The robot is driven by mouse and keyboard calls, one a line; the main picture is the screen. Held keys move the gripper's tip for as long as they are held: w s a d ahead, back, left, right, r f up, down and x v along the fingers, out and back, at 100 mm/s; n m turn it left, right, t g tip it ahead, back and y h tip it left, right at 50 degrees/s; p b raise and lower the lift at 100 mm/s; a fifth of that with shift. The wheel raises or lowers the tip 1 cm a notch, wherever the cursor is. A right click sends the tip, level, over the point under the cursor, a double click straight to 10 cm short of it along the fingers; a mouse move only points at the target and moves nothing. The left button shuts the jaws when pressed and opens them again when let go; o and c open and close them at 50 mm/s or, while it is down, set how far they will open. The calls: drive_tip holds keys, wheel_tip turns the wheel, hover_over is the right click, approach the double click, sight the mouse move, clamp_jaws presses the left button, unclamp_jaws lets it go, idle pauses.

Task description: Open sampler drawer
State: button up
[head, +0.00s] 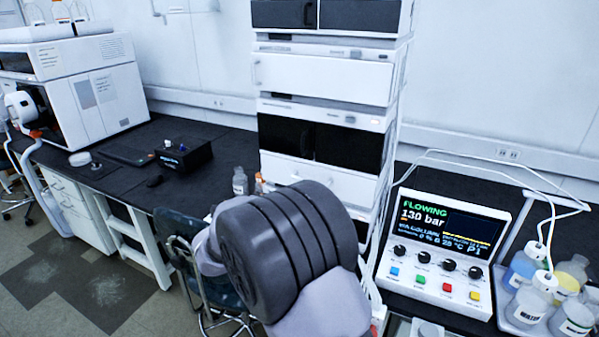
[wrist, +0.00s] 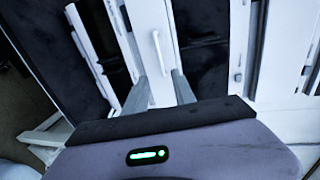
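The sampler stands in the tall instrument stack. Its black double doors (head: 318,142) show in the head view, with a white drawer front (head: 340,182) just below, partly hidden by my arm. In the wrist view the drawer front (wrist: 168,17) runs up the picture beside the black doors (wrist: 204,68), with a white bar handle (wrist: 157,52) on it. My gripper (wrist: 161,82) is open and empty. Its two fingers are apart, with the handle's lower end near the gap between their tips. Contact cannot be told. My arm hides the gripper in the head view.
A control panel (head: 445,255) reading "FLOWING 130 bar" stands right of the stack, beside a tray (head: 510,322) of bottles. A small bottle (head: 240,182) stands left of the stack. A blue chair (head: 185,228) is at the bench's front.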

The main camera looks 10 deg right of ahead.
drive_tip(key=b+x, duration=0.3)
drive_tip(key=x, duration=1.3)
drive_tip(key=shift+f, duration=0.15)
drive_tip(key=shift+d, duration=0.1)
clamp_jaws()
idle(0.4)
